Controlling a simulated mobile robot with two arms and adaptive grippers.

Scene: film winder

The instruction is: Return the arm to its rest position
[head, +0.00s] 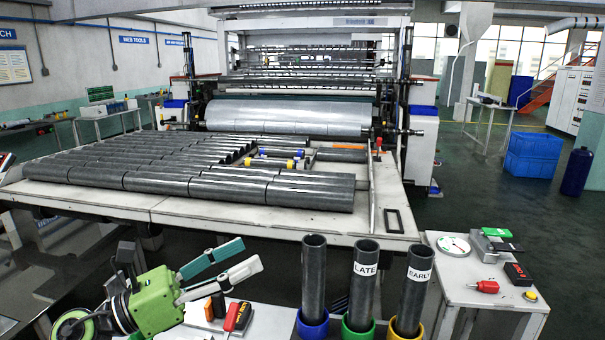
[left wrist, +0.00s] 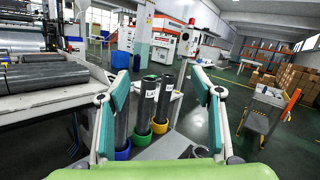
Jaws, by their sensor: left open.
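My left gripper (head: 251,253) is open and empty, at the lower left of the head view. Its teal-padded fingers point right toward three upright dark tubes, apart from them. The left tube (head: 314,277) has no visible label and stands in a blue cup (head: 313,326). The middle tube (head: 361,285), labelled LATE, stands in a green cup (head: 358,333). The right tube (head: 412,292), labelled EARLY, stands in a yellow cup (head: 404,332). In the left wrist view, the tubes show between the spread fingers (left wrist: 162,82). My right gripper is not in view.
A long white table (head: 270,222) holds rows of dark tubes (head: 308,192) before a winder with a large film roll (head: 290,117). A small side table (head: 455,290) at right carries a dial gauge (head: 453,245) and a red tool (head: 484,286). Blue crates (head: 532,153) stand behind; floor between is clear.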

